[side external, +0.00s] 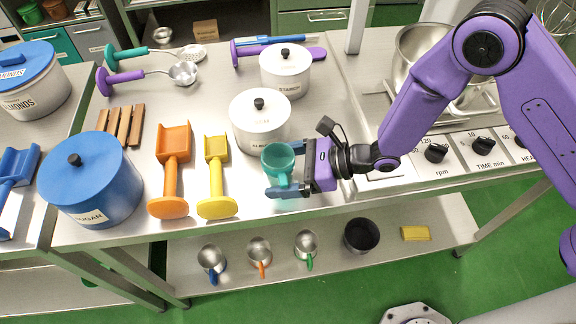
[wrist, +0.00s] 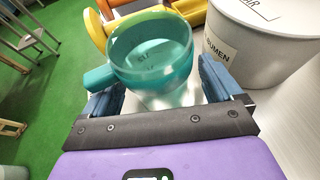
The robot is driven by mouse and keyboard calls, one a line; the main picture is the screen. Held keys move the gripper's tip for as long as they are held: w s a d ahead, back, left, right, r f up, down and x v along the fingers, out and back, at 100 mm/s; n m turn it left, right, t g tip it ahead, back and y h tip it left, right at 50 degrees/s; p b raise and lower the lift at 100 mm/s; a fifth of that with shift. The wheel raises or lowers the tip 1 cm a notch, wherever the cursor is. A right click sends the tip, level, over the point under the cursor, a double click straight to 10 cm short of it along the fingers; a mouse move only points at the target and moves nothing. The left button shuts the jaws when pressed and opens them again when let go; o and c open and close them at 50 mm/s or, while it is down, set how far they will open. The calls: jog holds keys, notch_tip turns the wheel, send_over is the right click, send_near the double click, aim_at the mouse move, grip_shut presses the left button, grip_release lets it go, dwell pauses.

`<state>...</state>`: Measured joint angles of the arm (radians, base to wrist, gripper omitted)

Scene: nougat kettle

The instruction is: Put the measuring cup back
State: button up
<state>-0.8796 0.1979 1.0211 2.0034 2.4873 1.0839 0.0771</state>
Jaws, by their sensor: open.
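A teal, see-through measuring cup (side external: 278,158) stands upright near the front edge of the steel table, beside a white lidded pot. In the wrist view the cup (wrist: 150,55) shows its round open mouth, with a teal handle stub toward the left. My gripper (side external: 284,172) is open, with one blue finger on each side of the cup. In the wrist view the fingers of my gripper (wrist: 158,88) flank the cup's lower body. Whether either finger touches it I cannot tell. The cup's base is hidden by my gripper.
White pots (side external: 260,125) stand just behind the cup. Yellow (side external: 217,178) and orange (side external: 172,170) scoops and a blue sugar canister (side external: 92,180) are to the left. A control panel (side external: 470,155) is on the right. The lower shelf (side external: 350,270) holds small handled cups, a dark bowl and a yellow sponge.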

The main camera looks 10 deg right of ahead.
jog(key=v, duration=1.7)
jog(key=shift+s+d+f, duration=0.2)
jog(key=shift+s, duration=0.05)
jog(key=s+d+r+n+g+h, duration=0.2)
jog(key=s+d+r+n+g, duration=0.15)
jog(key=s+n+g, duration=0.35)
jog(key=s+d+r+n+g+h, duration=0.2)
jog(key=s+r+n+g, duration=0.3)
jog(key=n, duration=0.4)
jog(key=s+d+r+n+t+h, duration=0.1)
jog(key=d+n+t+h, duration=0.3)
jog(key=d+n, duration=0.4)
jog(key=s+d+n+t+h, duration=0.4)
jog(key=d+n, duration=0.5)
jog(key=d, duration=0.4)
jog(key=shift+d+r+n+t+h, duration=0.3)
jog(key=shift+r+h, duration=0.1)
